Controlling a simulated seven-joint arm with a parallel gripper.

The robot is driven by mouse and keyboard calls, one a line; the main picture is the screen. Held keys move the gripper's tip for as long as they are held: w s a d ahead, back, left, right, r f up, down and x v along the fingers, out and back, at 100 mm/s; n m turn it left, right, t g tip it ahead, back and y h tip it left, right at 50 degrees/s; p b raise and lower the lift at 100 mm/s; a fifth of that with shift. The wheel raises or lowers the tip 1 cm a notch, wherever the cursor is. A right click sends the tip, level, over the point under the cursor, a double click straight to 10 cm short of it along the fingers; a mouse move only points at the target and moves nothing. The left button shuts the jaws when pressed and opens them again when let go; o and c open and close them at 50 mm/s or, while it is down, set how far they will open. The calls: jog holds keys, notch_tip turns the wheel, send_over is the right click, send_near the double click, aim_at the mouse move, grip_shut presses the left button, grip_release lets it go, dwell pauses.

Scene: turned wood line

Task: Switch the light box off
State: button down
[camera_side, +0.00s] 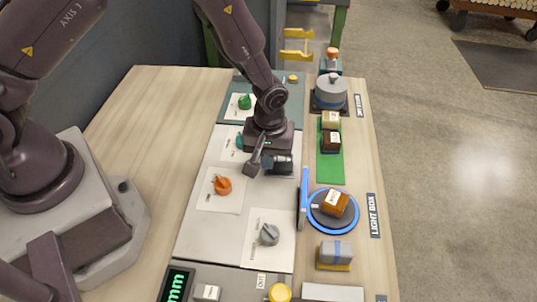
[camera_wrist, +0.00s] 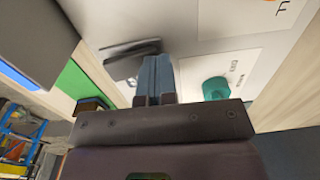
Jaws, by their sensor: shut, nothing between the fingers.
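The light box label (camera_side: 374,215) stands on the right edge of the bench, beside a round blue-rimmed plate (camera_side: 313,216) bearing an orange-brown block (camera_side: 335,204). An upright blue panel (camera_side: 303,200) stands left of the plate. My gripper (camera_side: 255,167) is low over the pale board, its fingers together and empty. In the wrist view the fingers (camera_wrist: 155,72) are beside a dark grey switch-like part (camera_wrist: 128,60); I cannot tell whether they touch. That part also shows right of my gripper in the side view (camera_side: 281,164). Which control belongs to the light box is unclear.
A teal knob (camera_wrist: 215,88) is right of the fingers in the wrist view. An orange knob (camera_side: 222,185), a grey knob (camera_side: 268,234) and a green knob (camera_side: 245,101) sit on cards. A green mat (camera_side: 330,172) holds small blocks. Bare wood lies left of the board.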

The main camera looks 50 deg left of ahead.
jog(key=shift+r, duration=0.15)
jog(key=shift+r, duration=0.65)
jog(key=shift+r, duration=0.15)
jog(key=shift+r, duration=0.35)
notch_tip(320, 180, up, 13)
jog(key=s+a, duration=0.1)
jog(key=shift+s+a, duration=0.35)
jog(key=shift+s, duration=0.05)
jog(key=shift+f, duration=0.1)
